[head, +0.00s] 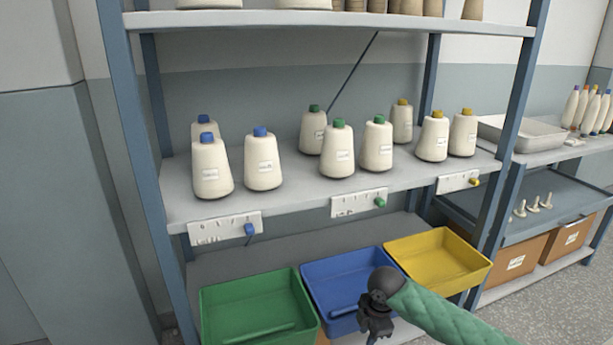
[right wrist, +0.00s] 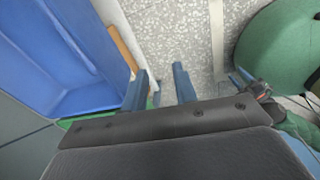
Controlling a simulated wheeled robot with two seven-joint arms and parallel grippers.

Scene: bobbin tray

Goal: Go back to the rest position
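My right arm with its green sleeve comes in from the lower right in the head view. My right gripper (head: 375,322) is low, in front of the blue bin (head: 344,265), partly cut off by the bottom edge. In the right wrist view its two fingers (right wrist: 161,88) stand apart with only speckled floor between them. The blue bin also shows there at the upper left (right wrist: 75,60), beside the fingers.
A green bin (head: 250,288) and a yellow bin (head: 470,258) flank the blue one. Several cones with blue, green and yellow tops stand on the shelf (head: 290,198) above. A rack with a metal tray (head: 520,132) and cardboard boxes (head: 520,255) is at right.

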